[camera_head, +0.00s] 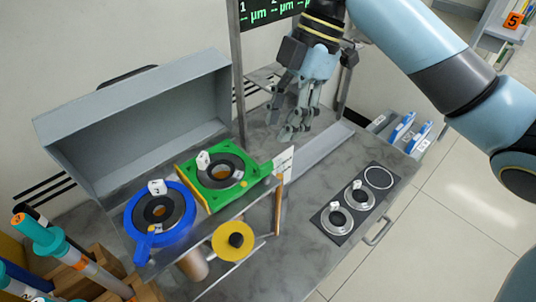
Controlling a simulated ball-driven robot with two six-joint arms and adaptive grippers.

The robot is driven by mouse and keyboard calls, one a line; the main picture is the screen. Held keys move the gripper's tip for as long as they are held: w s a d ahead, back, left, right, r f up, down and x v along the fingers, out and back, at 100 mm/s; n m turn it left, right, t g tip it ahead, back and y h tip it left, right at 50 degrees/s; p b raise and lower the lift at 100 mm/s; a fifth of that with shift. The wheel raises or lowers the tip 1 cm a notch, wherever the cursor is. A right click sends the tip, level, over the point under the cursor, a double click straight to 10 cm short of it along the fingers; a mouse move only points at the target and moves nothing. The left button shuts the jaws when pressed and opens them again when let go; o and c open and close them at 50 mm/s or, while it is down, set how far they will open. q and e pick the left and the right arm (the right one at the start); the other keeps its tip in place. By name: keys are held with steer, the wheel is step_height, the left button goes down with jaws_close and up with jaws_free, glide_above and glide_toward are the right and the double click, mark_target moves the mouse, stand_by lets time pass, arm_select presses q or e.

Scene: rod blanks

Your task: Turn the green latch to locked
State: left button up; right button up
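The green latch (208,190) is a green square housing around a dark ring with a metal centre. A green arm sticks out on its right side, by a white card (284,162). A small white numbered block sits at its upper left, and a small yellow dot shows on the ring. My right gripper (295,131) hangs pointing down behind and to the right of the latch, well apart from it. Its fingers look spread with nothing between them. My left gripper is not in view.
A blue round latch (134,228) with a handle is left of the green one. A yellow disc (225,248) with a black knob is below. A grey open box (140,120) stands behind. A dark plate (345,228) with ringed holes lies right. Teal-capped rods (45,236) stand at lower left.

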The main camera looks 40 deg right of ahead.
mark_target(266, 164)
steer(key=b+x, duration=0.1)
steer(key=x, duration=0.7)
steer(key=shift+b, duration=0.3)
steer(key=shift+a+f, duration=0.15)
steer(key=shift+f, duration=0.2)
steer(key=shift+c, duration=0.2)
jaws_close()
